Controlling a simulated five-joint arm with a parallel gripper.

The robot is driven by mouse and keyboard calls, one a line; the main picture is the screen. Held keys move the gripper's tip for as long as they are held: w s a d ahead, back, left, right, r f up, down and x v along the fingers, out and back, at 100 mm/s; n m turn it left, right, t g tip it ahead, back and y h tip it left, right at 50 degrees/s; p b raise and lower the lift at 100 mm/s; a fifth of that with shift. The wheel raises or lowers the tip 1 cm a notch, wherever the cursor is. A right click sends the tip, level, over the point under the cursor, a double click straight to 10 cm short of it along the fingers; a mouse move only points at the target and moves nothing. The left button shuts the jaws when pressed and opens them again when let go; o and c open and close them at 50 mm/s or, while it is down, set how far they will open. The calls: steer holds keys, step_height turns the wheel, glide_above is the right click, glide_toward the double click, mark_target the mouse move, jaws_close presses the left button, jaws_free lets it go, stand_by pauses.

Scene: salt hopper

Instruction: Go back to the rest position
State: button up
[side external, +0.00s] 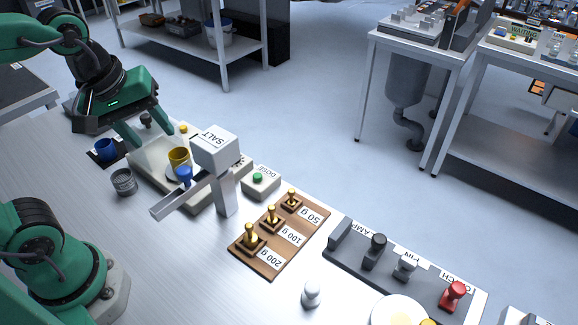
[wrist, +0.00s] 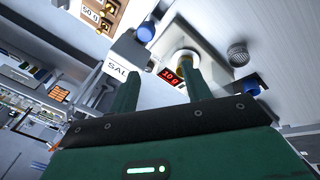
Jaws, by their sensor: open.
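My gripper (side external: 150,134) is open and empty, its two green fingers apart above the back left of the pale scale (side external: 148,158). In the wrist view the gripper (wrist: 162,80) has the scale's red display (wrist: 172,75) between its fingers; it seems to read 10 g. A blue piece (side external: 184,175) shows by the hopper's chute.
A green-button dose box (side external: 260,184) stands right of the hopper. A wooden board (side external: 262,259) holds brass weights. A dark rack (side external: 405,270) holds stamp-like handles. Table between the grey cup and board is mostly bare.

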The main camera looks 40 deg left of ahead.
steer(key=m, duration=0.3)
steer(key=a+m+t, duration=0.1)
steer(key=m, duration=0.2)
steer(key=s+m, duration=0.1)
steer(key=m, duration=0.3)
steer(key=shift+a+f+t, duration=0.2)
steer(key=shift+a+t, duration=0.1)
steer(key=shift+t, duration=0.1)
